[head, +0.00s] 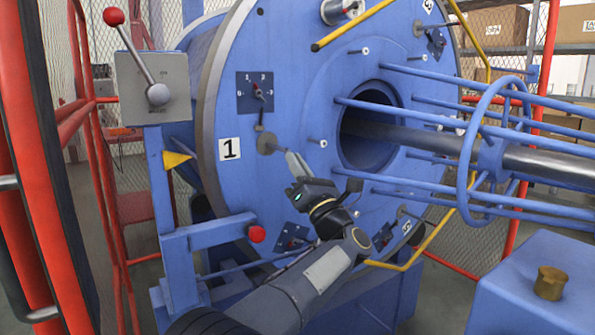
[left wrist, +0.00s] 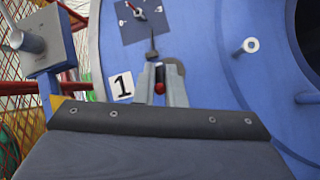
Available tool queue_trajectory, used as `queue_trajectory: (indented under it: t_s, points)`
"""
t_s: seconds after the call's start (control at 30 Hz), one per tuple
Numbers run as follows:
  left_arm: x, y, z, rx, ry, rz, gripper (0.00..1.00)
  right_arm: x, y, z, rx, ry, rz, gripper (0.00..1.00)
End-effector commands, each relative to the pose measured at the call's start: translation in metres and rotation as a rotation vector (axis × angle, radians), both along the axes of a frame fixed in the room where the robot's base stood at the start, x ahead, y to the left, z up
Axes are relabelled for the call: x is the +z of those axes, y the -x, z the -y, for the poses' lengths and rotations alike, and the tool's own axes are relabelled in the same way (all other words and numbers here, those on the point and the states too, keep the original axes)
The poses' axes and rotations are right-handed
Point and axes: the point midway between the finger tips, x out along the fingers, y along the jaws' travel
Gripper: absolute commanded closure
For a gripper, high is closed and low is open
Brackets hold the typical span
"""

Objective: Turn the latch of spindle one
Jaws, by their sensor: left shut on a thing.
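The blue round plate (head: 300,90) of the strander carries a white label "1" (head: 230,149). To the right of the label is the latch of spindle one, a grey round disc (head: 267,143) with a thin handle pointing down and right to my gripper. The disc also shows in the left wrist view (left wrist: 178,68). My left gripper (head: 291,158) is shut on the latch handle. In the left wrist view, a red tip (left wrist: 159,88) shows between its fingers (left wrist: 161,76). The fingers hide part of the handle. My right gripper is out of view.
A small dark panel (head: 244,105) with a red-tipped switch sits above the latch. Blue bars (head: 430,118) and a central shaft (head: 540,167) run out to the right. A red-knobbed lever (head: 135,52) stands at upper left, and a red button (head: 257,234) at lower left.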

Motion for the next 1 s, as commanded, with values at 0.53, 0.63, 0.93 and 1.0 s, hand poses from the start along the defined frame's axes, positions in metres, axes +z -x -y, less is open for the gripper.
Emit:
queue_trajectory:
  t_s: [0.53,0.63,0.93,1.0]
  points:
    - [-0.001,0.0,0.0,0.0,0.0,-0.002,0.68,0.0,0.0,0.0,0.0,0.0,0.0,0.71]
    - [-0.001,0.0,0.0,0.0,0.0,-0.002,0.68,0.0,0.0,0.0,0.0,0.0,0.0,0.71]
    - [-0.012,0.013,0.01,-0.003,0.0,-0.003,0.68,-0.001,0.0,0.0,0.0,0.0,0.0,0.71]
    - [-0.019,0.021,0.016,-0.003,-0.001,-0.003,0.68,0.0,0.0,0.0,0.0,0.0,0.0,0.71]
